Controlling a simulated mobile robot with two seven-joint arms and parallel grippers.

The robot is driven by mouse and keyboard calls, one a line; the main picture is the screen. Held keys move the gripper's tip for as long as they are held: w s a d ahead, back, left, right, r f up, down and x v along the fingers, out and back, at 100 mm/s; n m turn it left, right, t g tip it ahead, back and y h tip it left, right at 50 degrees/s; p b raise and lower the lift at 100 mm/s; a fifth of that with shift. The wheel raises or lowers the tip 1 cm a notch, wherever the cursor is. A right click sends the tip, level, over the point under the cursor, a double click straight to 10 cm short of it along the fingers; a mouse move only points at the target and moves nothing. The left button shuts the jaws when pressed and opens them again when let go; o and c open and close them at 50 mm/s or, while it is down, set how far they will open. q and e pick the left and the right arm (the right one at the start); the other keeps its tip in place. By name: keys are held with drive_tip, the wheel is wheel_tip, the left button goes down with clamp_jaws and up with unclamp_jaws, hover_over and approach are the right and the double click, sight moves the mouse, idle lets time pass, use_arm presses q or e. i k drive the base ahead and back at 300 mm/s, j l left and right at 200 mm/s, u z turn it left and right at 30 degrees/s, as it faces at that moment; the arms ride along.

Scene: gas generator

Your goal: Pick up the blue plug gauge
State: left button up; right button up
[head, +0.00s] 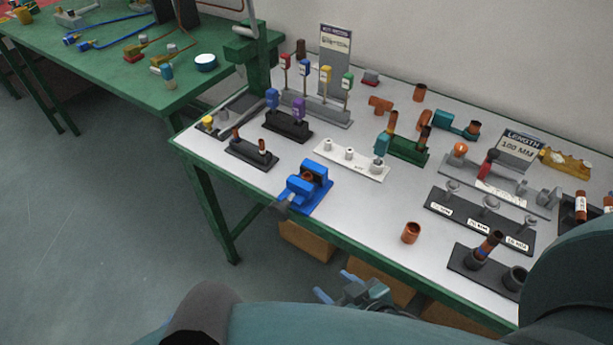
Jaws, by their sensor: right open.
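Two blue-handled pieces stand upright on the workbench, and I cannot tell for certain which is the blue plug gauge. One blue-topped piece (305,68) stands in a grey rack (318,110) between a red-topped piece (285,62) and a yellow-topped one (325,74); a green-topped one (347,80) is at the right end. The other blue piece (272,98) stands on a black base (287,127) beside a purple one (299,107). My right gripper (334,284) is open, low in front of the bench edge, well apart from both. My left gripper is out of view.
A blue vise (305,187) stands near the front edge, with a white stand (344,159) behind it. Copper fittings, gauge stands and a LENGTH sign (519,146) fill the right side. Wooden boxes (308,240) are under the bench. A green table (120,50) stands at left.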

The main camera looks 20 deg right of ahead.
sight(272, 95)
drive_tip(key=z, duration=0.3)
drive_tip(key=i+j+z, duration=0.25)
drive_tip(key=j+z, duration=0.2)
drive_tip(key=j, duration=0.15)
drive_tip(key=i+j+z, duration=0.1)
drive_tip(key=j+z, duration=0.15)
drive_tip(key=i+j+z, duration=0.1)
drive_tip(key=j, duration=1.1)
drive_tip(key=i+z, duration=0.05)
drive_tip(key=i, duration=0.05)
